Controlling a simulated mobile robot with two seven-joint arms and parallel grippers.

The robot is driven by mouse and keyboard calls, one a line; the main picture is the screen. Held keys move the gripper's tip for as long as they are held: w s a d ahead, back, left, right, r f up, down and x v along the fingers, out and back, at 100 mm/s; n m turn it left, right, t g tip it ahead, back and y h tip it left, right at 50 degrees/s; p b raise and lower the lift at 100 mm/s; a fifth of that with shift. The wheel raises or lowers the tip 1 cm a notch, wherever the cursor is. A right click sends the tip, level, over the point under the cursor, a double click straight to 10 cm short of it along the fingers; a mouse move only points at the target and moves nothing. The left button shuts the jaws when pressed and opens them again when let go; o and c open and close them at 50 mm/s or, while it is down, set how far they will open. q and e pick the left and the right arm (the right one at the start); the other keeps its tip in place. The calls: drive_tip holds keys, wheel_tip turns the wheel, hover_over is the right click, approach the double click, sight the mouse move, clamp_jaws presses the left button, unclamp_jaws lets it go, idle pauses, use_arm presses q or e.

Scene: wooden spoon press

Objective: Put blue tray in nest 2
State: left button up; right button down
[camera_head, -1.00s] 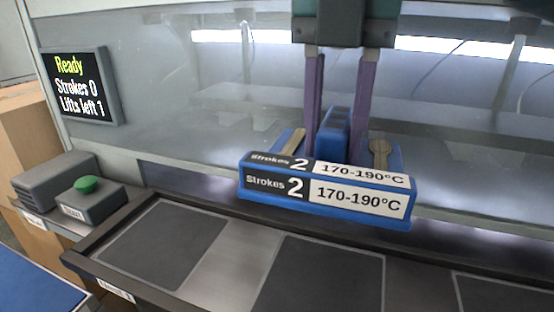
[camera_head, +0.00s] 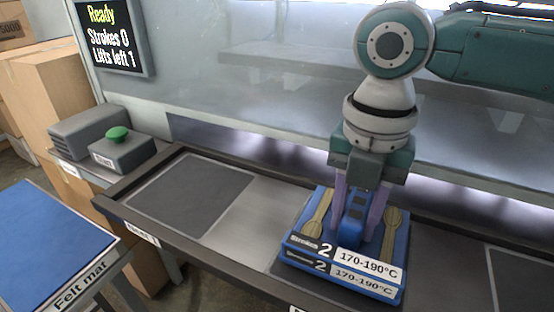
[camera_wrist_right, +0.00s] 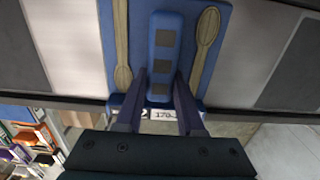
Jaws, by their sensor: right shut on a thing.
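The blue tray (camera_head: 330,203) carries two wooden spoons and a front label reading "Strokes 2, 170-190°C". My right gripper (camera_head: 355,228) is shut on the tray's raised blue handle, one purple finger on each side. The tray is over the middle dark pad (camera_head: 288,262), which I take as nest 2, and covers much of it. Whether it touches the pad or hovers I cannot tell. In the right wrist view the fingers flank the handle (camera_wrist_right: 163,55) between the spoons. My left gripper is not in view.
The left dark pad (camera_head: 190,195) is empty, with a partly readable nest label at its front. Another pad (camera_head: 525,280) lies at the right. A green button box (camera_head: 122,150), a screen reading "Ready" (camera_head: 110,35) and a blue felt mat (camera_head: 45,240) are at left.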

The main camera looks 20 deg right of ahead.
drive_tip(key=shift+f, duration=0.95)
drive_tip(key=shift+f, duration=0.1)
drive_tip(key=c, duration=0.5)
unclamp_jaws()
